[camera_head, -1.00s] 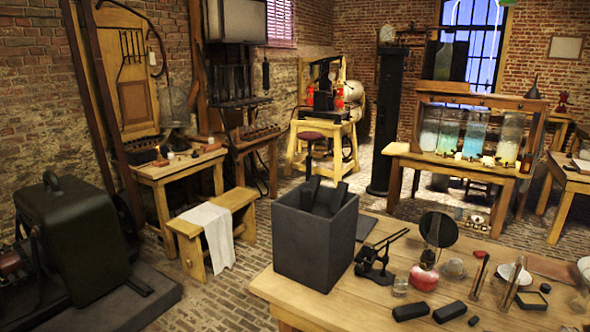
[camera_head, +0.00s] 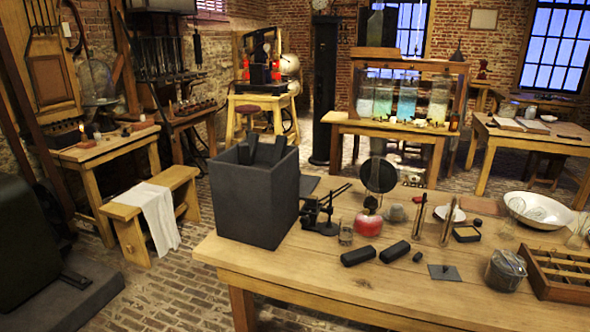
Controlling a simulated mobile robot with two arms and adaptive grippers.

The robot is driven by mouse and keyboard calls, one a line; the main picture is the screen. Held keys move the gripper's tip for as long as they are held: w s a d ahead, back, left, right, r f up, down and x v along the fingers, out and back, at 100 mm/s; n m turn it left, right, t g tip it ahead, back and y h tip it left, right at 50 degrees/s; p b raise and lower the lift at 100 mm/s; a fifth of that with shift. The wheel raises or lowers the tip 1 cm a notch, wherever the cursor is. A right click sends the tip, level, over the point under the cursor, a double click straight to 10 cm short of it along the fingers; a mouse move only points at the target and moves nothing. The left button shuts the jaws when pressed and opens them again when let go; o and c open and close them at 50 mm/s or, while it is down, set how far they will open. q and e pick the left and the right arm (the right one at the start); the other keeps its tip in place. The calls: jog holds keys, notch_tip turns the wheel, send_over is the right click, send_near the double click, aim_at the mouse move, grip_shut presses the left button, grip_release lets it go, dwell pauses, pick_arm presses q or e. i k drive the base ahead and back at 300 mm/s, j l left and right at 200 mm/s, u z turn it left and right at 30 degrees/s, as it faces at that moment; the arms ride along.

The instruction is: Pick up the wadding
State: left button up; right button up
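Nothing in the head view can be told for certain as the wadding. A small rounded grey lump (camera_head: 397,213) sits on the front wooden table (camera_head: 290,263), right of a red rounded object (camera_head: 367,225); it may be the wadding, but it is too small to be sure. A white bowl (camera_head: 539,210) stands farther right, with pale contents that I cannot make out. A white cloth (camera_head: 158,212) hangs over the low bench at the left. Neither of my grippers is in view.
A tall dark grey box (camera_head: 250,208) stands at the table's left end. Black blocks (camera_head: 361,255), a lidded pot (camera_head: 506,270) and a compartment tray (camera_head: 562,268) lie along the front and right. Another bench (camera_head: 408,132) with glass jars stands behind. Brick floor is open at the left.

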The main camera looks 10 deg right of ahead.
aim_at(396, 209)
jog(key=k+l+z, duration=0.1)
jog(key=l, duration=0.55)
jog(key=k+l+z, duration=0.1)
jog(key=l, duration=0.5)
